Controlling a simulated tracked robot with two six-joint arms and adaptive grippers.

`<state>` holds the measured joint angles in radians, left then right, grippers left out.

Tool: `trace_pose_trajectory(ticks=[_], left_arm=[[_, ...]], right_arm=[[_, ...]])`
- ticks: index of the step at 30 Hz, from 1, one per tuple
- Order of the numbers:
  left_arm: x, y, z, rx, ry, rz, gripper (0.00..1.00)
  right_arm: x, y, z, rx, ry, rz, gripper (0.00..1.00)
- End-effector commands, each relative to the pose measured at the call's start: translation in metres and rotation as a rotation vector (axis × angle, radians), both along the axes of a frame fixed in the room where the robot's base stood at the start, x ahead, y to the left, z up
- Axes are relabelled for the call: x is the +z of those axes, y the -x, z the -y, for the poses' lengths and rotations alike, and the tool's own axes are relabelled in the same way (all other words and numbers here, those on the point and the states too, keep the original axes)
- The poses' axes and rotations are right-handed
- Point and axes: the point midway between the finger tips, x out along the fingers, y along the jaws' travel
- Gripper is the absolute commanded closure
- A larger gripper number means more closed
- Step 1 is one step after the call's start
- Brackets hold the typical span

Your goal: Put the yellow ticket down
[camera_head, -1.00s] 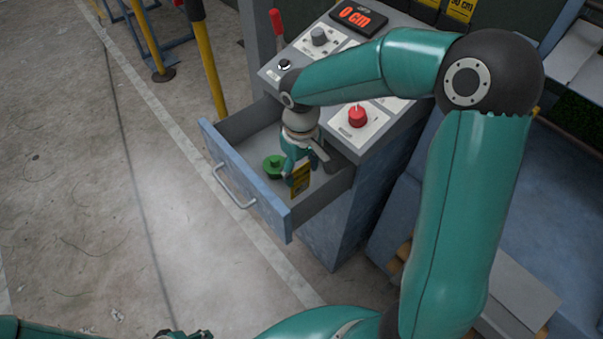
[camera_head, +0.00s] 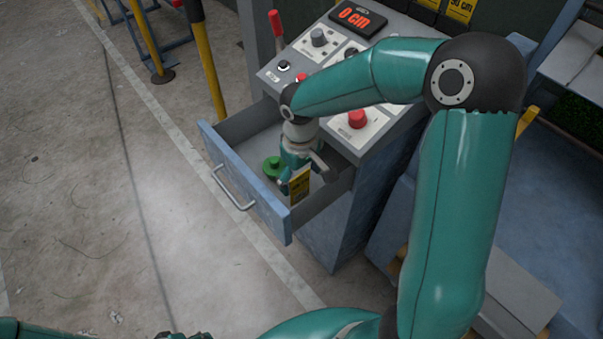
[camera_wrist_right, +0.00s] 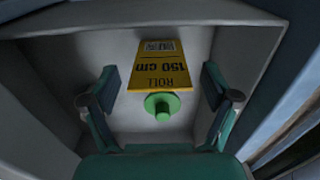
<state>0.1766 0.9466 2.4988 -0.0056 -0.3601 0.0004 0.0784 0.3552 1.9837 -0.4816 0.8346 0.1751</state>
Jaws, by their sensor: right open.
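The yellow ticket (camera_head: 300,187), printed "ROLL 150 cm", is inside the open drawer (camera_head: 240,177), near its front right corner. In the right wrist view the ticket (camera_wrist_right: 160,66) lies between my fingertips, with a gap on each side. I cannot tell whether it touches the drawer floor. My right gripper (camera_head: 303,173) is open, pointing down into the drawer; its spread fingers also show in the right wrist view (camera_wrist_right: 158,76). Part of my left gripper (camera_head: 184,335) shows at the bottom edge, mostly cut off; its jaws cannot be judged.
A green knob-like object (camera_head: 272,166) is in the drawer beside the ticket. The console (camera_head: 345,75) above has a red button (camera_head: 357,118), a red lever (camera_head: 276,24) and a display (camera_head: 357,17) reading 0 cm. The drawer walls closely surround my right gripper.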

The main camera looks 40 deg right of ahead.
Motion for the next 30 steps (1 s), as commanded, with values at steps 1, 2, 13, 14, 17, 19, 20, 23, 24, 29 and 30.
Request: trace_pose_trajectory(ticks=[1, 2, 13, 14, 17, 19, 20, 23, 24, 29, 30], left_arm=[[0.001, 0.0, 0.0, 0.0, 0.0, 0.0, 0.6], [0.002, 0.0, 0.0, 0.0, 0.0, 0.0, 0.6], [0.004, 0.0, 0.0, 0.0, 0.0, 0.0, 0.6], [0.005, 0.0, 0.0, 0.0, 0.0, 0.0, 0.6], [0.006, 0.0, 0.0, 0.0, 0.0, 0.0, 0.6], [0.006, 0.0, 0.0, 0.0, 0.0, 0.0, 0.6], [0.007, 0.0, 0.0, 0.0, 0.0, 0.0, 0.6], [0.007, 0.0, 0.0, 0.0, 0.0, 0.0, 0.6], [0.007, 0.0, 0.0, 0.0, 0.0, 0.0, 0.6], [0.008, 0.0, 0.0, 0.0, 0.0, 0.0, 0.6], [0.008, 0.0, 0.0, 0.0, 0.0, 0.0, 0.6]], right_arm=[[0.001, 0.0, 0.0, 0.0, 0.0, 0.0, 0.14], [0.002, 0.0, 0.0, 0.0, 0.0, 0.0, 0.14], [0.055, -0.002, 0.0, 0.0, 0.0, 0.007, 0.14], [0.061, -0.001, 0.0, 0.0, 0.0, 0.005, 0.14], [0.082, -0.001, -0.001, 0.002, 0.001, 0.005, 0.14], [0.094, -0.001, -0.001, 0.001, 0.0, 0.005, 0.14], [0.099, -0.001, -0.001, 0.001, 0.0, 0.004, 0.14], [0.112, -0.001, -0.001, 0.001, 0.0, 0.002, 0.14], [0.115, -0.001, -0.001, 0.001, 0.0, 0.003, 0.14], [0.122, 0.0, -0.001, 0.001, 0.0, 0.001, 0.14], [0.123, 0.0, 0.0, 0.001, 0.0, 0.0, 0.14]])
